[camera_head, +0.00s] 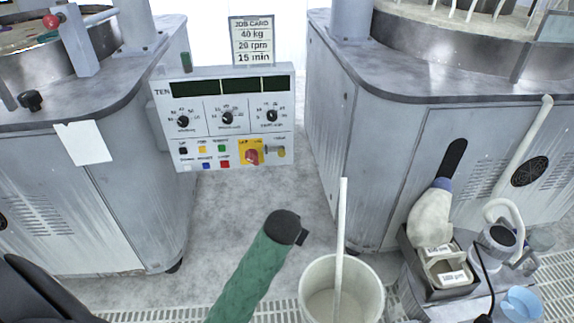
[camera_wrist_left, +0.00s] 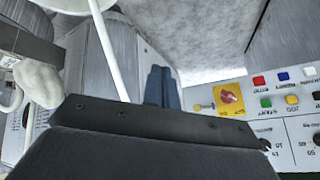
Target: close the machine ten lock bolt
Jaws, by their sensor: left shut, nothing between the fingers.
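The machine ten panel (camera_head: 227,118) stands upright between two grey machines, marked TEN. At its lower right is a yellow plate with a red knob (camera_head: 251,155). The small brass lock bolt (camera_head: 281,151) sits just right of that plate. In the left wrist view, the panel is upside down at the right, with the brass bolt (camera_wrist_left: 203,107) just left of the yellow plate. My left gripper (camera_wrist_left: 160,88) shows there as two blue-grey fingers close together, shut and empty, left of the bolt and apart from it. Its fingers cannot be made out in the head view. My right gripper is not in view.
A white bucket (camera_head: 315,275) with a tall pale stick (camera_head: 342,215) stands right of and below the panel. A grey caddy with a pale glove (camera_head: 428,215) is further right. A job card (camera_head: 252,40) stands above the panel. Bare floor lies between the machines.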

